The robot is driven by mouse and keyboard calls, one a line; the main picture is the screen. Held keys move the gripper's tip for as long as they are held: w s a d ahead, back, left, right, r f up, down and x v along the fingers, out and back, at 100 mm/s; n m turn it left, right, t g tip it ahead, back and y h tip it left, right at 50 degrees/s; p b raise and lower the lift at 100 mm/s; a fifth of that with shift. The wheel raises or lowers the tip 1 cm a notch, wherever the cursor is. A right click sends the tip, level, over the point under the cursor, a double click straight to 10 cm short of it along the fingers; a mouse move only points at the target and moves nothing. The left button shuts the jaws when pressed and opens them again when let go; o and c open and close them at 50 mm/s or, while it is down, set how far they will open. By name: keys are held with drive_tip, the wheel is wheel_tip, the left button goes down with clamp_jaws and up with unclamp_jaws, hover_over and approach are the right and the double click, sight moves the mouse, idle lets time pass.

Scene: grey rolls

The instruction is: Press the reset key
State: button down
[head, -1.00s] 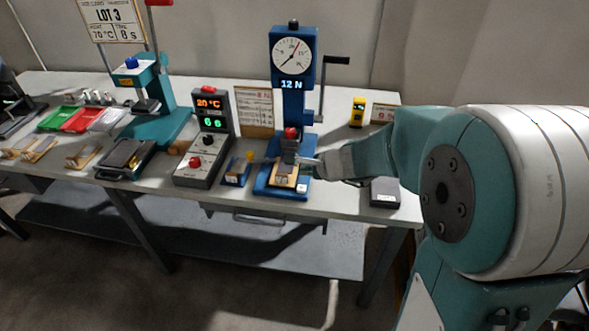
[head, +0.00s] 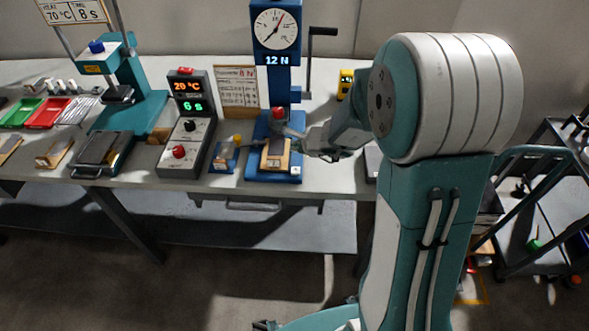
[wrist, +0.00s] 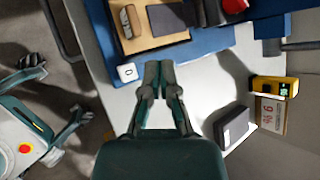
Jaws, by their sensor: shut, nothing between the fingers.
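The blue test stand (head: 276,86) carries a round dial and a display reading 12 N. The reset key is a small white key marked 0 (wrist: 127,72) at the corner of the blue base in the wrist view; it also shows small and pale in the head view (head: 295,170). My gripper (wrist: 159,68) is shut and empty. In the wrist view its fingertips appear just right of the key, by the edge of the blue base, apart from the key in the picture. In the head view my gripper (head: 305,146) is right of the stand's clamp; its height is unclear.
A red knob (head: 279,113) tops the clamp. A grey block (wrist: 232,128) and a yellow device (wrist: 272,88) stand on the right. The white tabletop between is clear.

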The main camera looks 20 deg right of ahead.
sight(297, 171)
drive_tip(key=f, duration=0.6)
drive_tip(key=shift+d, duration=0.3)
drive_tip(key=shift+a+f, duration=0.1)
drive_tip(key=shift+f, duration=0.2)
drive_tip(key=shift+a, duration=0.1)
drive_tip(key=shift+f, duration=0.15)
idle(0.6)
drive_tip(key=shift+f, duration=0.2)
